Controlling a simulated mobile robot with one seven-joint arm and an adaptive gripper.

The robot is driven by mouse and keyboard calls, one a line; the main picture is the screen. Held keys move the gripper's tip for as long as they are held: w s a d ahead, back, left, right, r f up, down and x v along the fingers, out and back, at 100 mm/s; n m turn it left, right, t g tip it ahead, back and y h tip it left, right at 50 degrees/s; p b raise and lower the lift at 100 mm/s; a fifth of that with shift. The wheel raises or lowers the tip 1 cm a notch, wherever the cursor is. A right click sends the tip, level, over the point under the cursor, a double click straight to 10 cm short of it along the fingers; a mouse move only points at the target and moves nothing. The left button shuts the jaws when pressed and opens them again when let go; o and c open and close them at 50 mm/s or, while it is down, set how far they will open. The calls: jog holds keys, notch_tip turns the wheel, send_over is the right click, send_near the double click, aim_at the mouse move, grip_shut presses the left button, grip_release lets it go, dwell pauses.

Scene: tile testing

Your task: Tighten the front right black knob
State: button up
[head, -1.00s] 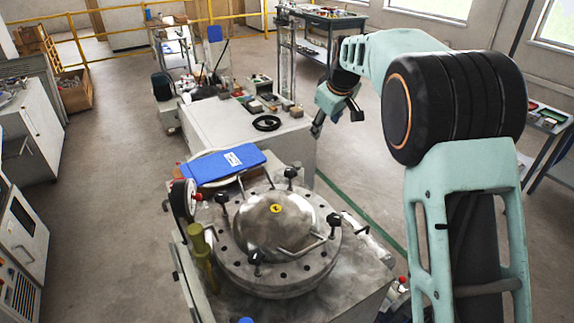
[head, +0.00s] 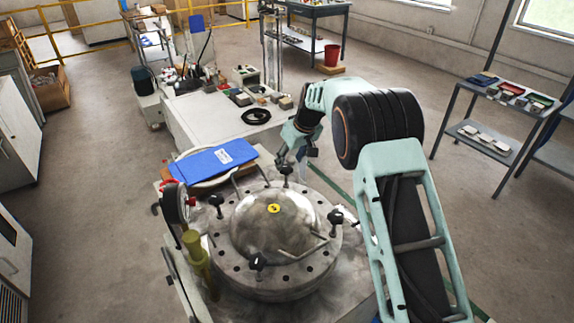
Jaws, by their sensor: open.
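A round steel vessel (head: 225,262) with a domed lid (head: 272,222) stands in the foreground of the head view. Black knobs stand around its flange: one at the right (head: 336,217), one at the near side (head: 257,262), one at the left (head: 216,200) and one at the far side (head: 286,172). All are upright and seated on the rim. My gripper (head: 293,158) is open and empty, pointing down just above and behind the far knob in the picture. It is apart from the right and near knobs; any contact with the far knob cannot be told.
A blue clipboard-like plate (head: 214,160) lies behind the vessel. A black gauge (head: 172,204) and a yellow-green cylinder (head: 194,248) stand at its left. A white bench (head: 195,125) with small items is behind.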

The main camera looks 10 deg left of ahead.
aim_at(286, 167)
jog(key=shift+x, duration=2.1)
jog(key=shift+a, duration=0.1)
jog(key=c, duration=1.2)
jog(key=shift+o, duration=0.2)
